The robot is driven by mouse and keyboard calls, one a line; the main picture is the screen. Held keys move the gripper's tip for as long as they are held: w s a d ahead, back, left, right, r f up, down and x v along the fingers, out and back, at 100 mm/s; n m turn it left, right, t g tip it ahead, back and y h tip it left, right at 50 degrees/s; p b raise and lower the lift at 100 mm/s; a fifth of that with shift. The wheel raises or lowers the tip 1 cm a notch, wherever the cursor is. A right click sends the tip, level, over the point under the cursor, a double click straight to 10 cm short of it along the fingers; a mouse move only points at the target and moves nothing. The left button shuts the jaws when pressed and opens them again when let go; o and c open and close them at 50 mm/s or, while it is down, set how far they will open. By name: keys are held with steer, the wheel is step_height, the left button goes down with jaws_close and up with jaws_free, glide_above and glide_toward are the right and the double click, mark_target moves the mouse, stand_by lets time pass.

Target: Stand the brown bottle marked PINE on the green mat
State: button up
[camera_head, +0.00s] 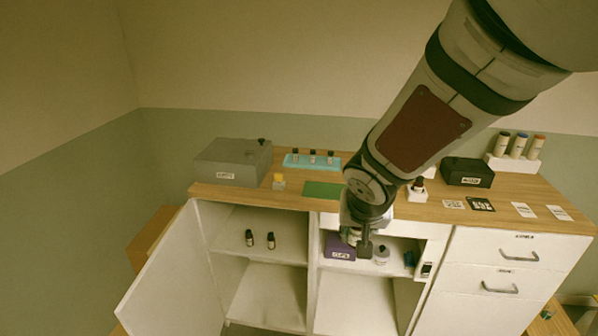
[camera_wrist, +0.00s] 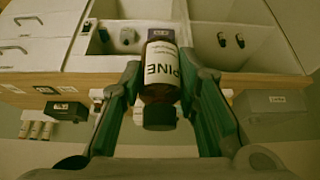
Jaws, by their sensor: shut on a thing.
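The brown bottle marked PINE (camera_wrist: 161,70) is between the two fingers of my gripper (camera_wrist: 161,85) in the wrist view. Its white label reads upside down there and its black cap (camera_wrist: 159,116) points toward the bottom of the picture. My gripper (camera_head: 357,243) is shut on this bottle. In the head view it hangs in front of the cabinet's open upper shelf, below the counter edge; the bottle is hard to make out there. The green mat (camera_head: 323,190) lies flat and bare on the counter, left of and beyond my wrist.
A teal tray (camera_head: 290,164) with several small bottles stands behind the mat. A purple box (camera_head: 340,247) sits on the shelf by my gripper. The open cabinet door (camera_head: 165,280) juts out left.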

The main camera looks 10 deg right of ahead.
steer(key=shift+w+r, duration=0.2)
steer(key=shift+r, duration=0.5)
steer(key=s+a+f+n, duration=0.1)
steer(key=a+f, duration=0.2)
steer(key=f, duration=0.2)
steer(key=s+a+f+n+y, duration=0.1)
steer(key=s+a+f, duration=0.1)
steer(key=f, duration=0.4)
steer(key=shift+a, duration=0.6)
